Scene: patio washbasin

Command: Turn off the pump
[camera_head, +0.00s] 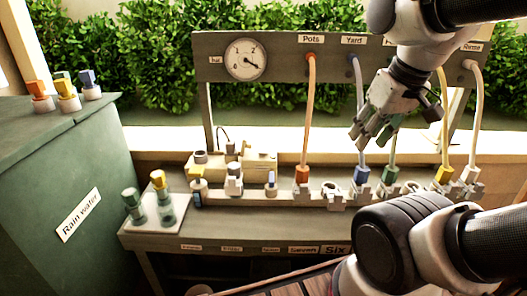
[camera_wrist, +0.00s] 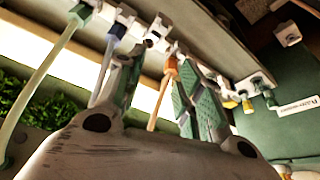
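A beige pump-like unit (camera_head: 259,162) sits at the back of the bench, left of the orange hose, with a round grey-capped part (camera_head: 207,160) beside it. In front of it are a white fitting (camera_head: 234,178) and a small blue-topped fitting (camera_head: 271,182); I cannot tell which part is the pump switch. My gripper (camera_head: 370,138) hangs above the bench, right of the unit, near the blue and green hoses. In the wrist view its two green-padded fingers (camera_wrist: 162,98) are apart with nothing between them; the orange hose (camera_wrist: 161,95) shows in the gap behind.
Hoses run from the labelled board to the valve row: orange (camera_head: 309,110), blue (camera_head: 360,115), yellow (camera_head: 443,120) and white (camera_head: 474,120). A gauge (camera_head: 246,60) is on the board. A tray (camera_head: 150,212) with capped fittings and a green rain-water tank (camera_head: 60,180) stand left.

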